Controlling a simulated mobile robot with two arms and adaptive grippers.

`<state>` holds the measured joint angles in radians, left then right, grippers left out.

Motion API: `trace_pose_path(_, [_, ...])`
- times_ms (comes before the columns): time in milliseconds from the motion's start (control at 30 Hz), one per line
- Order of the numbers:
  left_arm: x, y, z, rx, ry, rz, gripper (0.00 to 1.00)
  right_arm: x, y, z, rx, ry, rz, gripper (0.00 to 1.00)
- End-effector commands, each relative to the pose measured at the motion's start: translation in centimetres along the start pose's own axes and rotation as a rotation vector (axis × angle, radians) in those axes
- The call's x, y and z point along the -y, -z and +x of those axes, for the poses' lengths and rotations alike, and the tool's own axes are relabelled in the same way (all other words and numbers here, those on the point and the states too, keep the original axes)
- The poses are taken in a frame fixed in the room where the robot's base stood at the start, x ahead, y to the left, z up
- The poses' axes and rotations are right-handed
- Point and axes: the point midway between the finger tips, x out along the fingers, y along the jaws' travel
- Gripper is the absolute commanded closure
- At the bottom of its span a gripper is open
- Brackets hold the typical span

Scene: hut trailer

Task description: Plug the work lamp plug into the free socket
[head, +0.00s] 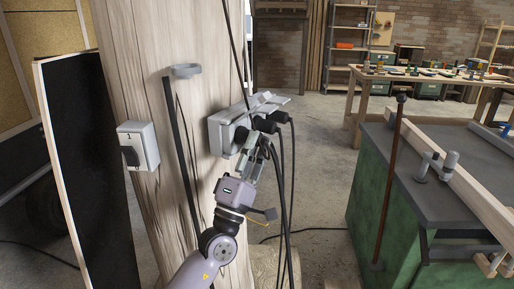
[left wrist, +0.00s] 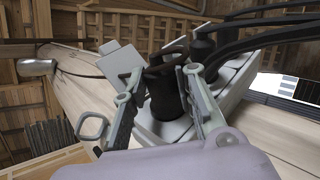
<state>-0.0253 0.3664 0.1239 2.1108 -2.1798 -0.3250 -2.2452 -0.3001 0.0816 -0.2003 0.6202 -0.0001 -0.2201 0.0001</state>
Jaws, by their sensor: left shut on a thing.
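A grey socket box (head: 222,134) with raised lids is fixed to the wooden post, and black plugs with cables stand at its face. My left gripper (head: 250,150) is at the left end of this row. In the left wrist view its fingers (left wrist: 160,105) are shut on a black plug (left wrist: 163,88), the leftmost one. This plug is against or very near the face of the socket box (left wrist: 170,131); I cannot tell how deep it sits. Other black plugs (left wrist: 203,42) stand beside it. My right gripper is not in view.
Black cables (head: 284,195) hang close to my left gripper. A green workbench (head: 385,210) stands at the right, with open floor between.

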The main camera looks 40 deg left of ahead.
Motion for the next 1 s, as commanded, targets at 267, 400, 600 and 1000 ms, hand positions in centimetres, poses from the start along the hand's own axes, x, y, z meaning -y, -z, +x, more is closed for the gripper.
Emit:
trace_pose_path(267, [-0.06, 0.53, 0.01, -0.001, -0.002, 0.001, 1.00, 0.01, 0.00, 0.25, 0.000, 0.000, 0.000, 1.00])
trace_pose_path(400, [-0.11, 0.61, 0.05, -0.002, -0.003, 0.002, 1.00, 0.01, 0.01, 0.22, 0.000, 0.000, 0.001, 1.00])
trace_pose_path(600, [-0.13, 0.64, 0.07, -0.003, -0.004, 0.002, 0.68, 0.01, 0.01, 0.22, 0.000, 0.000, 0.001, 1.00])
trace_pose_path(1000, [-0.04, 0.50, 0.01, 0.000, -0.001, 0.000, 0.51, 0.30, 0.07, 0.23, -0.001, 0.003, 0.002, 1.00])
